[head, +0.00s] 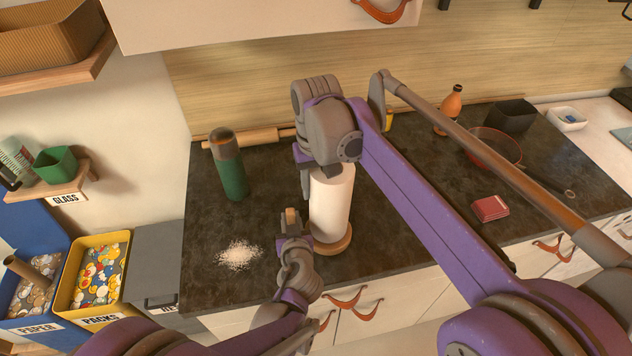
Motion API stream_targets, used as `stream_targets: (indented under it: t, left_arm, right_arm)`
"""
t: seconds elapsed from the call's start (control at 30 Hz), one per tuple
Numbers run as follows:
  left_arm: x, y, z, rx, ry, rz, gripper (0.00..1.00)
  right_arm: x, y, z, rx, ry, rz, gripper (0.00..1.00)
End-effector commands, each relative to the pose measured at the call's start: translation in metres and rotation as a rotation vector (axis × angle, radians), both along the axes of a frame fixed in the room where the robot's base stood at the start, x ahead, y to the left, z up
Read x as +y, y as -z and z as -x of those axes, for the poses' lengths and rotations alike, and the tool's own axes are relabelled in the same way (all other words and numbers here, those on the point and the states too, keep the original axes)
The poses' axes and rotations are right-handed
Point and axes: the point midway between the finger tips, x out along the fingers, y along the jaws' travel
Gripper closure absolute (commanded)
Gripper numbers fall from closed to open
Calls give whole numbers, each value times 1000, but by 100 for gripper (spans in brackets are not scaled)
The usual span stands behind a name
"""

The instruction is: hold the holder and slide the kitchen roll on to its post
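The white kitchen roll (332,206) stands upright over the round wooden base of the holder (334,246), near the counter's front edge. The roll's lower end is at or very close to the base; I cannot tell if they touch. The post is hidden. My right gripper (316,172) is at the top of the roll, with one finger along its upper left side. Its other finger is hidden, so its grip is unclear. My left gripper (291,222) is low, just left of the roll and base; whether it touches the base or is shut is unclear.
White powder (239,255) lies left of my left gripper. A red packet (490,208), a reddish bowl (494,147), an orange bottle (449,110) and a dark box (512,117) are on the right.

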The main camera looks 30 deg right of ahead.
Motion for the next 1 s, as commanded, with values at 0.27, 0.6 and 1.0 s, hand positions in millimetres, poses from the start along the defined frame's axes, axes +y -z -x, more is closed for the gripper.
stream_targets:
  t: [0.27, 0.6, 1.0]
  left_arm:
    - [0, 0, 0, 0, -1, 0, 100]
    - [0, 0, 0, 0, -1, 0, 100]
    - [0, 0, 0, 0, 0, 0, 100]
  right_arm:
    - [-1, 0, 0, 0, 1, 2, 29]
    - [-1, -2, 0, 0, 1, 2, 29]
    - [0, -73, 0, 0, 0, 2, 29]
